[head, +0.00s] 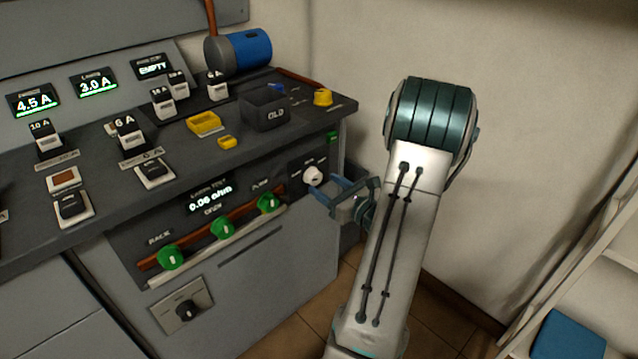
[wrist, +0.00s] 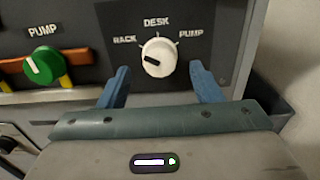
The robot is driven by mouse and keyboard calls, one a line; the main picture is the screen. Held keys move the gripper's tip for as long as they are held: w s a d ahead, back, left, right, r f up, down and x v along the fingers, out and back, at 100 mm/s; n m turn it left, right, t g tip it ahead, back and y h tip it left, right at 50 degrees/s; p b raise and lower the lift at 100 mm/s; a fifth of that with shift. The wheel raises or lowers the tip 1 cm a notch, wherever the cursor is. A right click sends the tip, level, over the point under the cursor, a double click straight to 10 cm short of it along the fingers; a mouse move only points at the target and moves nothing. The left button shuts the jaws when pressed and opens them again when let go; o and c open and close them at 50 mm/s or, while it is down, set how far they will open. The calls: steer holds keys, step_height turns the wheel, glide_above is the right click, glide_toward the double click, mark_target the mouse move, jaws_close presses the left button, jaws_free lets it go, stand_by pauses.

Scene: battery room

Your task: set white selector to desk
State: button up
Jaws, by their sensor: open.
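The white selector (wrist: 158,58) is a round knob on a dark panel, marked RACK on the left, DESK at the top and PUMP on the right. Its black mark points left and slightly up, on the RACK side. In the head view the selector (head: 312,175) sits at the right end of the console front. My gripper (wrist: 160,70) is open, with one blue finger to the lower left of the knob and one to the lower right, and neither appears to touch it. In the head view my gripper (head: 330,192) is just right of the knob.
A green PUMP knob (wrist: 43,67) is left of the selector; more green knobs (head: 222,228) line the console front. A grey bin (wrist: 270,100) is at the lower right. The wall stands close to the right of the console.

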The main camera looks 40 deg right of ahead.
mark_target(317, 179)
steer(key=shift+w+a, duration=0.2)
steer(key=shift+w, duration=1.65)
steer(key=c, duration=1)
